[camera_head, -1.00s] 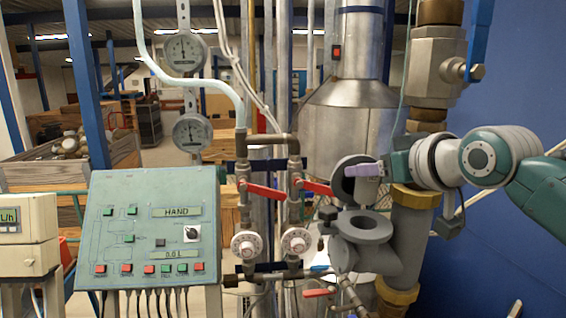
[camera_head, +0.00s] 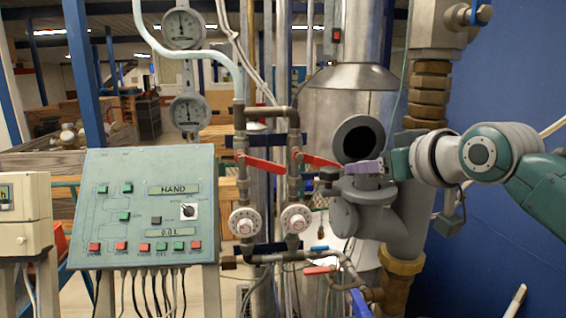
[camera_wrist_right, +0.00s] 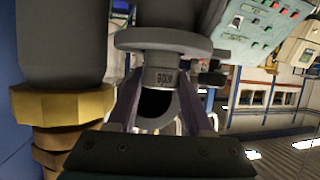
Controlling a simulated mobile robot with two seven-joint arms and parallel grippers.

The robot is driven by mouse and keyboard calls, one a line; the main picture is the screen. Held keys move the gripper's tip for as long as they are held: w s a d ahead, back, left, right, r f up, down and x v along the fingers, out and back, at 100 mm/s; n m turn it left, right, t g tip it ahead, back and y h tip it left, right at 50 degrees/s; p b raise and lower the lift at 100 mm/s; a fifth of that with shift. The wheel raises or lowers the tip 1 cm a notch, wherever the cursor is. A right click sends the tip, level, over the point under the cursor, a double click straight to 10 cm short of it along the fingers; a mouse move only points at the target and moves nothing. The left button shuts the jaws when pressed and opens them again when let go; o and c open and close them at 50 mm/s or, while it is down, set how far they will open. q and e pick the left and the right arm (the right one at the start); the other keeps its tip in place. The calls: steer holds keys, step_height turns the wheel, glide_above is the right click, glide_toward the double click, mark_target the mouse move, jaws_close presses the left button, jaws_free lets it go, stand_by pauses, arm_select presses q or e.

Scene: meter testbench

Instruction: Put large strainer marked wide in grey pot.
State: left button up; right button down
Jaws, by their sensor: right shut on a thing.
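The grey pot (camera_head: 365,194) stands on the pipework right of centre in the head view, its round lid (camera_head: 358,138) swung up behind the mouth. My right gripper (camera_head: 368,168) is at the mouth with its purple fingers shut on the large strainer. In the right wrist view, the strainer (camera_wrist_right: 162,78) is a grey cylinder with upside-down lettering that appears to read WIDE, between the fingers. It sits against the pot's flange (camera_wrist_right: 160,40), its upper part outside; the rest is hidden. The head view barely shows it. My left gripper is not in view.
Two red valve handles (camera_head: 265,163) and a vertical pipe stand left of the pot. A green control panel (camera_head: 150,210) is further left. A thick pipe with a brass nut (camera_head: 400,265) is close on the right, before a blue wall.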

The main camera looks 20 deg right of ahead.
steer(key=shift+f+b, duration=0.4)
steer(key=shift+f, duration=0.15)
steer(key=shift+c, duration=1.1)
jaws_free()
steer(key=shift+s, duration=0.1)
